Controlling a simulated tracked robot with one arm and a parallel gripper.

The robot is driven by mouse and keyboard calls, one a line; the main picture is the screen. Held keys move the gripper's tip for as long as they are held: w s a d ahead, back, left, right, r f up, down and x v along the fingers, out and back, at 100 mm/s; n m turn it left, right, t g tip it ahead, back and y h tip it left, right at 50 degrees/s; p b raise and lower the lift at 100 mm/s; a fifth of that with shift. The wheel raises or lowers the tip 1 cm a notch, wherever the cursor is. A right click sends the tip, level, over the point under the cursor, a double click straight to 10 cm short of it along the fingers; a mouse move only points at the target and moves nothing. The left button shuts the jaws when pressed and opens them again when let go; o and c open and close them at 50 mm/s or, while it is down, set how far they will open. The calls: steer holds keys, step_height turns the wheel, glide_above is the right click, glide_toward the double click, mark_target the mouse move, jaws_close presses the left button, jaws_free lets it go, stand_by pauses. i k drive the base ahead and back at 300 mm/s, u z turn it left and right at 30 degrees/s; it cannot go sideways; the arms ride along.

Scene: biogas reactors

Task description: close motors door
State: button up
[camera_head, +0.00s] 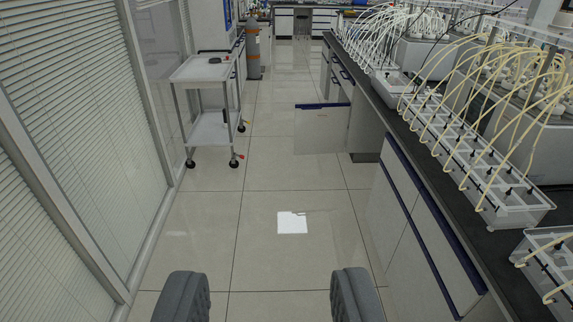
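A white cabinet door (319,132) with a dark blue strip along its top edge stands open in the middle distance, right of centre. It sticks out from the right-hand bench into the aisle, and its broad face is toward me. No label shows whether this is the motors door. The cabinet opening beside it is mostly hidden. My gripper (269,291) shows as two grey, ribbed fingers at the bottom edge. They are wide apart with only floor between them. The gripper is well short of the door and touches nothing.
The right-hand bench (400,109) carries white racks with tubes; closed cabinets with blue strips (432,243) stand below its near part. A white wheeled trolley (208,70) and blinds line the left. The tiled aisle between is clear, with a bright white patch (292,222).

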mark_target(320, 128)
steer(key=i, duration=4.5)
steer(key=u, duration=0.45)
steer(key=i, duration=1.15)
steer(key=z, duration=0.5)
